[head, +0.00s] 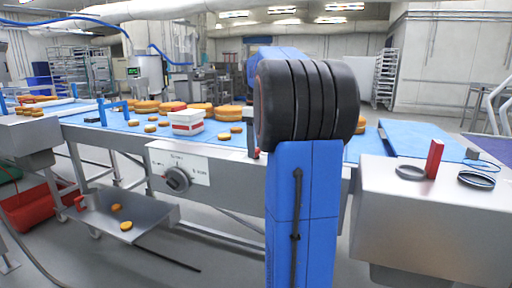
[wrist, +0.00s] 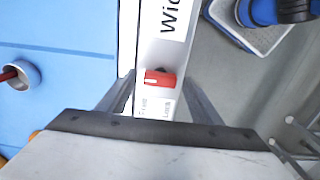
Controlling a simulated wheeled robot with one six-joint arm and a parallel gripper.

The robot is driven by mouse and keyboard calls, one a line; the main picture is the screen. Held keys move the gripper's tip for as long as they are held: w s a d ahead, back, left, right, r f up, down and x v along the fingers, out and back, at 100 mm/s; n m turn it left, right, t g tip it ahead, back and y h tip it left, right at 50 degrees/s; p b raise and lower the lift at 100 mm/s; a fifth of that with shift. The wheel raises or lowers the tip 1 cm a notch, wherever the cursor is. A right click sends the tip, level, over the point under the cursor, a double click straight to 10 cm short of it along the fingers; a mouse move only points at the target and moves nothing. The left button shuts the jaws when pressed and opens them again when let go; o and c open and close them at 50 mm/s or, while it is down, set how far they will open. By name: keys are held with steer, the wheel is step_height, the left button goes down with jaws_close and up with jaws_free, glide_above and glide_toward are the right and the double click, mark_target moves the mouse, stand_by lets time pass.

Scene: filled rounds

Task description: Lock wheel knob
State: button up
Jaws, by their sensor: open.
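A small red knob (wrist: 160,78) with a pale mark is on a narrow white strip in the wrist view. Small print beside it appears to read "Free" and "Lock". My gripper (wrist: 160,84) is open, with one finger on each side of the knob in the picture. I cannot tell whether either finger touches it. In the head view my own blue arm covers the middle, and the gripper is hidden; I cannot pick out this knob there with certainty.
A blue surface (wrist: 65,28) with a red rod in a ring (wrist: 22,75) lies left in the wrist view. In the head view, the conveyor (head: 75,115) carries several cakes and a white box (head: 187,122). A dark dial (head: 177,180) is on its front. A red upright piece (head: 434,158) stands right.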

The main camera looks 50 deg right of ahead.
steer(key=shift+f, duration=0.15)
steer(key=shift+c, duration=0.6)
steer(key=c, duration=0.9)
steer(key=shift+c, duration=0.2)
